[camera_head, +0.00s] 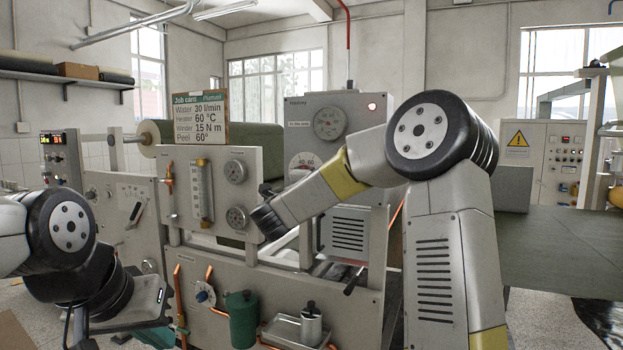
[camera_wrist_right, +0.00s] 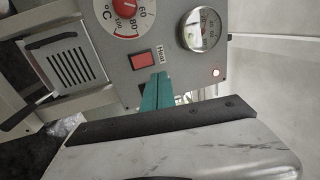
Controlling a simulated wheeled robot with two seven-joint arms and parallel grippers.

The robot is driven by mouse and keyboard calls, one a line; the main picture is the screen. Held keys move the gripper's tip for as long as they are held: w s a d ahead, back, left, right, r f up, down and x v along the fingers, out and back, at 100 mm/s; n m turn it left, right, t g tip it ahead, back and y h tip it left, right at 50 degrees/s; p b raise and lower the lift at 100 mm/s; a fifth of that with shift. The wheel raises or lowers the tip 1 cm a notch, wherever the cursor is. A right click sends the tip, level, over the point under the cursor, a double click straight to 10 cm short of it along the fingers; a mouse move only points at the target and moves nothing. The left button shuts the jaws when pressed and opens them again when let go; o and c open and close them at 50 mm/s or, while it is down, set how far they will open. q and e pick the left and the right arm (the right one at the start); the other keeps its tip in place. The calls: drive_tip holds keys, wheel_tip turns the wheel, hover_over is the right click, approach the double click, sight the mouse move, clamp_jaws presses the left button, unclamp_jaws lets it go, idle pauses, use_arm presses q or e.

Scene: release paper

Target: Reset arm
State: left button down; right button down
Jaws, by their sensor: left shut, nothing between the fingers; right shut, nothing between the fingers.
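My left arm comes in at the lower left of the head view. The teal fingers of my left gripper (camera_head: 158,337) show low at the picture's bottom edge, close together and empty. My right arm rises at the right and its forearm reaches left across the machine; its gripper cannot be made out in the head view. In the right wrist view the teal fingers of my right gripper (camera_wrist_right: 157,92) are shut and empty. They point towards the grey heater panel (camera_wrist_right: 180,62), beside the red Heat switch (camera_wrist_right: 142,60). I cannot tell whether they touch the panel.
A job card (camera_head: 200,118) stands above the flow-meter panel (camera_head: 243,180). Copper pipes, a green canister (camera_head: 241,318) and a metal tray (camera_head: 280,332) sit low in front. The dial with the red knob (camera_wrist_right: 124,8) and a lit red lamp (camera_wrist_right: 216,72) are nearby. A dark table (camera_head: 570,245) lies at right.

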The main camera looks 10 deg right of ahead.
drive_tip(key=s+a+r+n+y, duration=0.1)
drive_tip(key=s+a+n+y, duration=0.8)
drive_tip(key=n+y, duration=0.55)
drive_tip(key=s+d+f+n+g, duration=0.2)
drive_tip(key=s+f, duration=0.3)
drive_tip(key=s, duration=0.4)
drive_tip(key=s+d+f+n+g, duration=0.2)
drive_tip(key=s+f+n+g, duration=0.3)
drive_tip(key=s, duration=0.4)
drive_tip(key=s+d+f+n+g+h, duration=0.1)
drive_tip(key=s+d+f+n+g, duration=0.1)
drive_tip(key=s+f, duration=0.5)
drive_tip(key=s+n+g, duration=0.1)
drive_tip(key=s+n, duration=0.1)
drive_tip(key=s, duration=0.1)
drive_tip(key=shift+d+f+g, duration=0.2)
drive_tip(key=shift+d+g, duration=0.05)
drive_tip(key=shift+g, duration=0.05)
